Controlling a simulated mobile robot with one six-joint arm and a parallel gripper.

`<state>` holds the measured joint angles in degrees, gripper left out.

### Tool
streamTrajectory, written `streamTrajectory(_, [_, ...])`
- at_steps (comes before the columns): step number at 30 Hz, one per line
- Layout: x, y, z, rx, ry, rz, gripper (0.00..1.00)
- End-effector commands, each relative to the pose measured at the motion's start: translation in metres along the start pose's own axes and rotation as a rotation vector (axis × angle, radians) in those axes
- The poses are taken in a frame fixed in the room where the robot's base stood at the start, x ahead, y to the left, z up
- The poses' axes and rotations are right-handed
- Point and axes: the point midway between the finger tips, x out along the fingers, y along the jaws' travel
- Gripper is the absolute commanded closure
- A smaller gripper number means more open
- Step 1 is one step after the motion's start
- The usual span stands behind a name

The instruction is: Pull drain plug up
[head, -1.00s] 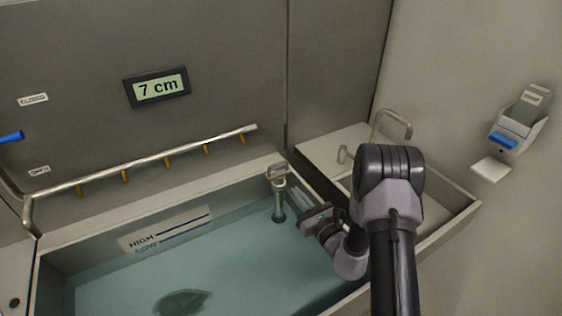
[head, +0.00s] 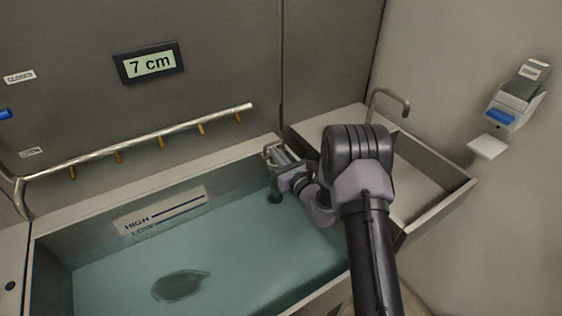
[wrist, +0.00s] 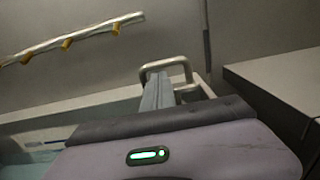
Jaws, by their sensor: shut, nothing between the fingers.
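The drain plug (head: 275,194) stands upright at the far right end of the water-filled basin (head: 45,262). Its dark lower end is in the water and its pale metal loop handle is at the top. My gripper (head: 281,157) is at the handle, its fingers shut with nothing held between them. In the wrist view the handle (wrist: 166,64) shows as a metal loop around or just beyond the closed fingers (wrist: 158,92). I cannot tell whether they pass through it. My wrist hides part of the plug's right side.
A display (head: 149,63) on the back wall reads 7 cm. A spray pipe (head: 140,145) with brass nozzles runs above the basin. A side sink (head: 425,200) with a tap (head: 390,98) is right of the basin. A dark oval (head: 180,285) lies under the water.

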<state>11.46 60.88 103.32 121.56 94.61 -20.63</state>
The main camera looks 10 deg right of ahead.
Motion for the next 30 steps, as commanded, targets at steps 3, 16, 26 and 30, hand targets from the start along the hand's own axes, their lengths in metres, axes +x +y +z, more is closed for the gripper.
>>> streamTrajectory(3, [0.001,0.000,0.000,0.000,0.000,0.000,1.00])
streamTrajectory(16, [0.002,0.000,0.037,0.000,-0.002,0.001,1.00])
streamTrajectory(26, [0.003,-0.001,0.049,-0.001,-0.006,0.000,1.00])
streamTrajectory(30, [0.003,-0.002,0.050,-0.001,-0.008,-0.001,1.00])
